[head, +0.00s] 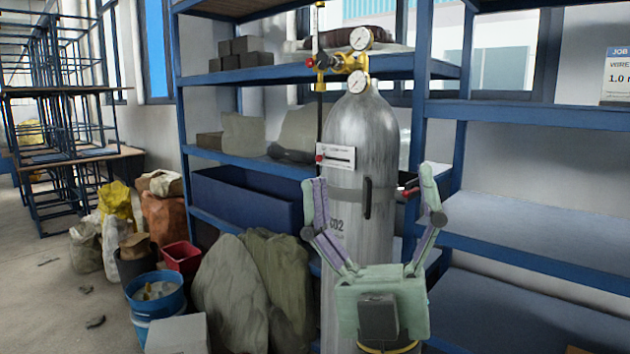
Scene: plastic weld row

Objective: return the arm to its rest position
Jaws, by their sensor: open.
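My gripper (374,200) is open, its two pale green and lilac fingers spread wide and pointing up. It shows in the lower right middle of the head view, in front of a tall grey gas cylinder (362,135) marked CO2. The fingers overlap the cylinder's sides in the picture; I cannot tell the gap between them and it. Nothing is seen held between the fingers. The gripper's palm hides the lower cylinder. The rest of my arm is mostly out of view.
A brass regulator with gauges (340,62) tops the cylinder. Blue shelving (520,112) stands behind and to the right. Open floor (45,300) lies at far left.

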